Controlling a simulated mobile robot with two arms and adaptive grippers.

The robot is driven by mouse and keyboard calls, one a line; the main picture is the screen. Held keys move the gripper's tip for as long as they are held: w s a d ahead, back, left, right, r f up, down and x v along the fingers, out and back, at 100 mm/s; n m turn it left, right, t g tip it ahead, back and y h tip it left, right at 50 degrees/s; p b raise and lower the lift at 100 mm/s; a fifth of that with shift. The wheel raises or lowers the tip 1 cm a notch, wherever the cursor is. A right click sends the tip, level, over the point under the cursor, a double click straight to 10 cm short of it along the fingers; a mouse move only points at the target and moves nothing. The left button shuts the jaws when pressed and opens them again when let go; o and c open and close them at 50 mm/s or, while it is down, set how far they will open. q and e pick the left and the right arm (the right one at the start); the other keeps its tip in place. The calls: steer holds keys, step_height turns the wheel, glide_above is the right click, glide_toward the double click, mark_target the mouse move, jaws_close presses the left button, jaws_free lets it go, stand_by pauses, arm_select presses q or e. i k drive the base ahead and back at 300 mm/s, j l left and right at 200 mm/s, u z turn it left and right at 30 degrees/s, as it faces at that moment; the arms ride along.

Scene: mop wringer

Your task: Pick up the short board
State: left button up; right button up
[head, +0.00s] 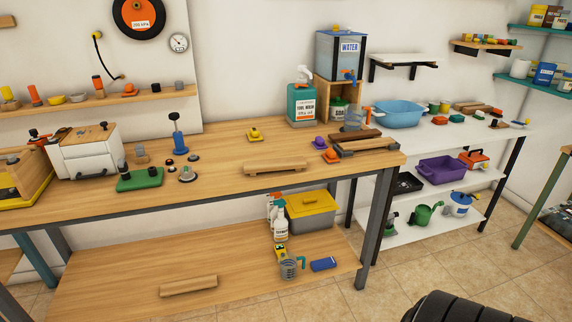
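Several wooden boards are in the head view, and I cannot tell for sure which one is the short board. A light wooden board (188,286) lies alone on the bench's lower shelf, towards the front. Another light board (274,168) lies on the bench top near its front edge. A dark brown board (356,137) and a framed wooden piece (366,146) lie close together at the right end of the bench top. Neither of my grippers is in view.
A black ribbed round object (465,308) fills the bottom right.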

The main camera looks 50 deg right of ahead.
mark_target(251, 167)
steer(key=z, duration=1.4)
